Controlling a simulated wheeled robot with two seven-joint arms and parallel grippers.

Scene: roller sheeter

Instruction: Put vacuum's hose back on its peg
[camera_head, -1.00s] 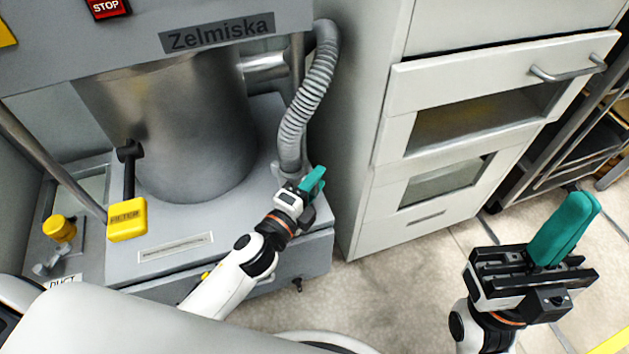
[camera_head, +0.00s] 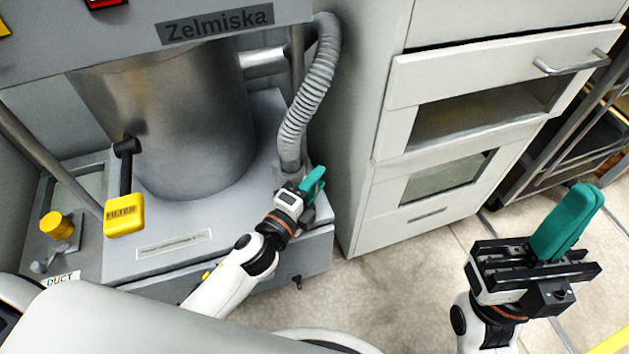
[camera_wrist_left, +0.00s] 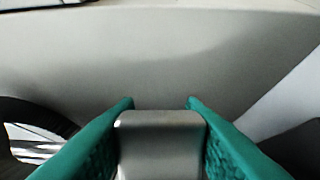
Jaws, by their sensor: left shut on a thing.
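The grey ribbed hose (camera_head: 304,100) hangs down the right side of the Zelmiska machine, from its top to a point near my left gripper. My left gripper (camera_head: 314,184) is low at the machine's front right corner, beside the hose's lower end. In the left wrist view its teal fingers are shut on a smooth grey metallic block (camera_wrist_left: 160,140); I cannot tell whether this is the hose's end piece. My right gripper (camera_head: 566,224) is on the right above the floor, its teal fingers together and empty. I cannot make out the peg.
The machine has a metal drum (camera_head: 190,130), a yellow FILTER handle (camera_head: 124,215) and a yellow knob (camera_head: 57,226). A pale drawer cabinet (camera_head: 450,130) stands close right of the hose. Dark shelving (camera_head: 570,135) is at the far right. Floor (camera_head: 400,275) in front is clear.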

